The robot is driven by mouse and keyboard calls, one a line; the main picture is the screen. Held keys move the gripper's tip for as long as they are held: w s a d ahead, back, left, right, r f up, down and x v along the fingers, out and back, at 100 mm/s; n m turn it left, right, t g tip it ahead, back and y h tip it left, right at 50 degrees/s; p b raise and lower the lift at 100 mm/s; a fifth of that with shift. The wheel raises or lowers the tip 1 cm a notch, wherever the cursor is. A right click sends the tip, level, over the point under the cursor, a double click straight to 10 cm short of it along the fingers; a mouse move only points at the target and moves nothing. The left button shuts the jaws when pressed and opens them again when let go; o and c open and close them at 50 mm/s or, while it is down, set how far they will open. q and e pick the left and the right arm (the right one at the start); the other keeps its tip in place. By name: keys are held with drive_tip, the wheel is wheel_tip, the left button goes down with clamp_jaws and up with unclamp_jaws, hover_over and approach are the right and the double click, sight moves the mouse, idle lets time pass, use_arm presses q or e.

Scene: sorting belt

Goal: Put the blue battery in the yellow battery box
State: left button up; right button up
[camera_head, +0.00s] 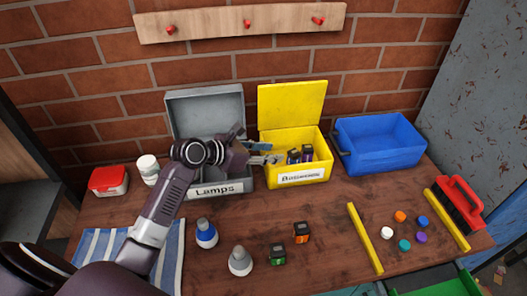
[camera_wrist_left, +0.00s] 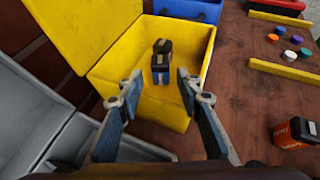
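The yellow battery box (camera_head: 300,175) stands open with its lid up at the back of the bench; it also shows in the left wrist view (camera_wrist_left: 205,45). Two dark-topped batteries stand inside it. The nearer one in the left wrist view has a blue body and is the blue battery (camera_wrist_left: 160,70). In the head view the batteries (camera_head: 293,157) look dark blue or purple. My left gripper (camera_head: 272,153) is over the box's left side. In the left wrist view its fingers (camera_wrist_left: 158,84) are apart, with nothing between the tips. My right gripper is not in view.
A grey lamps box (camera_head: 222,188) is left of the yellow box and a blue bin (camera_head: 380,158) right. An orange battery (camera_head: 302,233), a green battery (camera_head: 277,254) and two bulbs (camera_head: 206,234) stand in front. Bottle caps (camera_head: 387,232) lie between yellow strips at right.

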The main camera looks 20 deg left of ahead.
use_arm(q)
drive_tip(key=v, duration=0.2)
drive_tip(key=shift+s+a+r, duration=0.15)
drive_tip(key=shift+s+a, duration=0.05)
drive_tip(key=shift+s, duration=0.05)
idle(0.3)
